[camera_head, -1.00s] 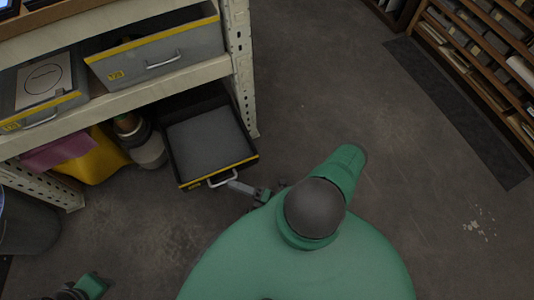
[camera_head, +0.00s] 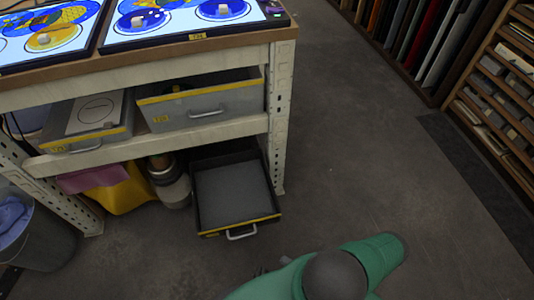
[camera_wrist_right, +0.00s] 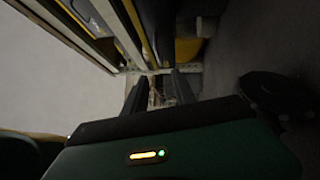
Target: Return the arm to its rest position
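My right arm (camera_head: 375,258) is green with a dark round joint cap and comes in from the bottom edge in the head view. Only a small grey bit of my right gripper (camera_head: 264,269) shows beside it, below the open drawer's handle (camera_head: 241,234) and apart from it. In the right wrist view the two dark fingers of this gripper (camera_wrist_right: 160,92) stand apart with nothing held between them. The black drawer (camera_head: 232,196) is pulled out low on the shelf and looks empty. My left gripper is out of view.
A metal shelf unit (camera_head: 278,120) with a closed grey drawer (camera_head: 200,107) stands at left, lit panels (camera_head: 185,20) on top. A bin (camera_head: 40,245) is at far left. Wooden racks (camera_head: 500,95) stand at right. The floor (camera_head: 370,160) between is clear.

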